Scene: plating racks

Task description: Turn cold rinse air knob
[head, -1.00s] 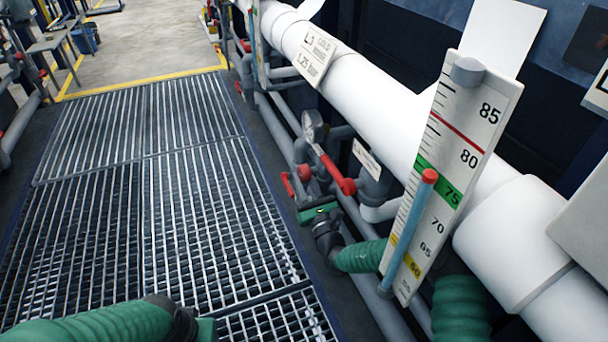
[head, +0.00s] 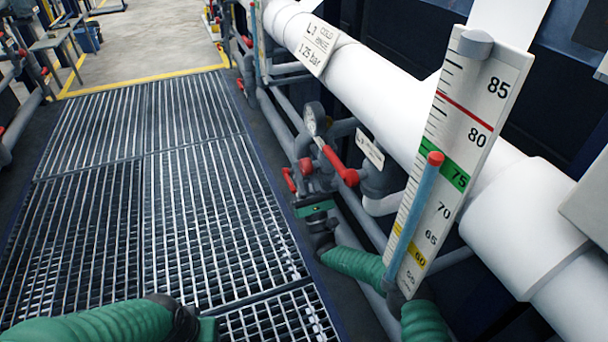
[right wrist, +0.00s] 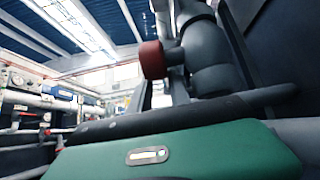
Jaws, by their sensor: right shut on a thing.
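My right gripper (head: 314,202), green with dark parts, is at this pipework just below the small red knobs. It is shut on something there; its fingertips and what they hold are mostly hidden. In the right wrist view a red round knob (right wrist: 152,60) on a grey fitting stands beyond the green gripper body. My left gripper (head: 207,329) is low at the bottom edge, over the grating; its jaws cannot be made out.
A tall scale board (head: 462,140) with a blue red-tipped tube (head: 416,205) stands close to my right arm. A thick white pipe (head: 385,90) with a "cold rinse 1.25 bar" label (head: 318,44) runs above. The grating walkway (head: 190,200) is clear.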

